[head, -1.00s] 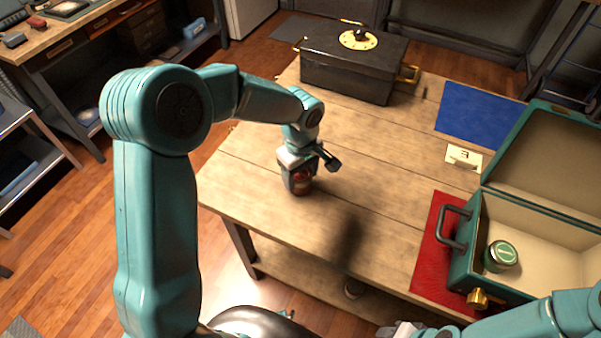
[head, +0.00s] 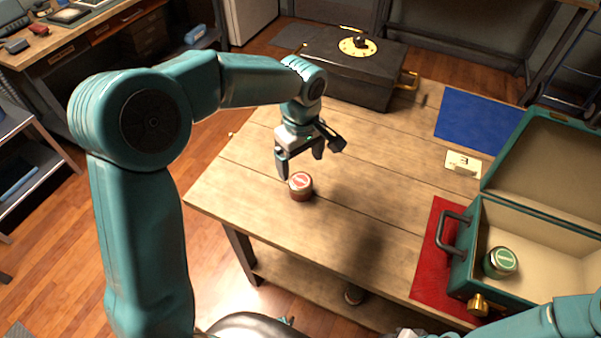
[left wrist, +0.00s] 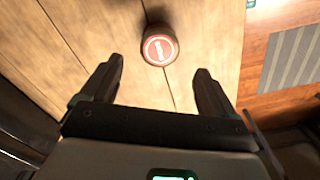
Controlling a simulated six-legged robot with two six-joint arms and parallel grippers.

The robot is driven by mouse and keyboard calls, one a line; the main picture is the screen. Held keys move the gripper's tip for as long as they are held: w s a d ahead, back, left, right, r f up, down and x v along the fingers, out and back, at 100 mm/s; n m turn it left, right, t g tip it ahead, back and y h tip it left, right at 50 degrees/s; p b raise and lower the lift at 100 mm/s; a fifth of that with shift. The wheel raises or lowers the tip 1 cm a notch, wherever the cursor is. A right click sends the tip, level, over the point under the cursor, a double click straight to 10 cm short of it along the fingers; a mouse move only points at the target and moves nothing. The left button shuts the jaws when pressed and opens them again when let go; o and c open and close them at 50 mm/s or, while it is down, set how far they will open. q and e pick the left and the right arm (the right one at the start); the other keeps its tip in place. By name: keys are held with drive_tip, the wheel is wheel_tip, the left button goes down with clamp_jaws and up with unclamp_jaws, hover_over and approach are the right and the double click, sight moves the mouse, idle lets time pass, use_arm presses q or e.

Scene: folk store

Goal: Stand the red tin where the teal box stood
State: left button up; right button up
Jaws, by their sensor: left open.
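The red tin (head: 301,188) stands upright on the wooden table, near its left front edge. Its red-and-white lid shows from above in the left wrist view (left wrist: 159,49). My left gripper (head: 301,165) is open and empty, above and just behind the tin, apart from it. In the left wrist view its fingers (left wrist: 160,70) are spread, with the tin beyond the tips. The teal box (head: 460,263) stands with its lid open on a red mat (head: 424,262) at the right. A green tin (head: 500,262) is inside it. Only part of my right arm shows; its fingers cannot be made out.
A black chest (head: 350,75) with brass fittings stands at the back of the table (head: 240,180). A bare blue mat (head: 478,118) lies at the back right, with a small card marked 3 (head: 463,163) in front of it. The table's middle is clear.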

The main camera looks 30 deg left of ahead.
sight(301, 181)
use_arm(q)
wheel_tip(301, 181, up, 4)
drive_tip(key=shift+r, duration=0.1)
idle(0.6)
